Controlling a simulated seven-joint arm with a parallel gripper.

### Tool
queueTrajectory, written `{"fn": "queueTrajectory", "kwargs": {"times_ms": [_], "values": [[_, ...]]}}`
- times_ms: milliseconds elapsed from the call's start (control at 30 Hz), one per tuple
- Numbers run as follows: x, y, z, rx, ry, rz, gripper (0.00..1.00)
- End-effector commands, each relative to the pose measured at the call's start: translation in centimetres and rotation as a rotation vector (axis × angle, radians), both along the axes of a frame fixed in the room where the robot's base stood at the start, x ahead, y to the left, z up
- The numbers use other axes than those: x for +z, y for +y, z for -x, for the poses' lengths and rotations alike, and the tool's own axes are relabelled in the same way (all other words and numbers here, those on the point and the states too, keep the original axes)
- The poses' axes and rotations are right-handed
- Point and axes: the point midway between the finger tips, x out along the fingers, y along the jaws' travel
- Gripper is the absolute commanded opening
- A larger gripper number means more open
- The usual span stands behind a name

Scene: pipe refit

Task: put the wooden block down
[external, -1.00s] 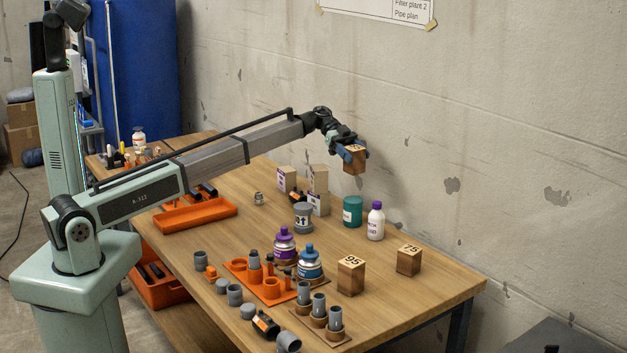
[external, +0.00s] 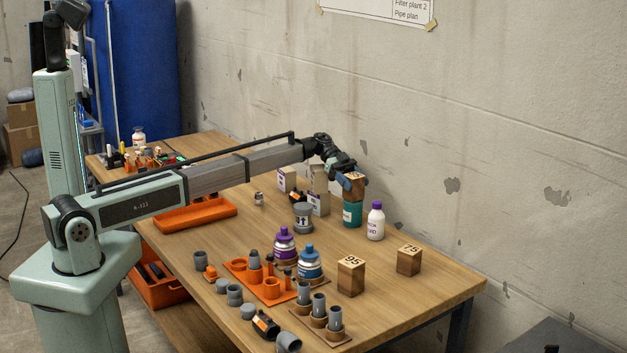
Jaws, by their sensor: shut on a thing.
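A wooden block (external: 352,189) with a dark mark on its top is in my gripper (external: 349,181). My gripper is shut on it, with a blue finger on its left side. The block appears in front of or just above the teal jar (external: 351,213) in the external view. I cannot tell whether it touches the jar. Two other wooden blocks stand on the bench: one marked 95 (external: 351,276) and one marked 75 (external: 409,260).
A white bottle with a purple cap (external: 375,221) stands right of the jar. A grey pot (external: 303,217) and pale boxes (external: 318,202) stand left. Bottles, grey pipes and an orange tray (external: 262,283) fill the front. Bare wood lies toward the right edge.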

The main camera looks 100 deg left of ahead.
Motion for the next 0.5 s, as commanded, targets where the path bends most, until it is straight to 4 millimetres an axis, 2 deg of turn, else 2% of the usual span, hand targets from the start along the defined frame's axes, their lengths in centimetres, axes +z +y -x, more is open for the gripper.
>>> {"fn": "queueTrajectory", "kwargs": {"times_ms": [233, 267, 500], "values": [[-0.36, 0.00, -0.01, 0.000, -0.001, 0.001, 0.28], [-0.38, 0.01, 0.00, 0.000, 0.000, 0.000, 0.65], [-0.41, 0.00, 0.00, 0.000, 0.001, -0.001, 0.88]]}}
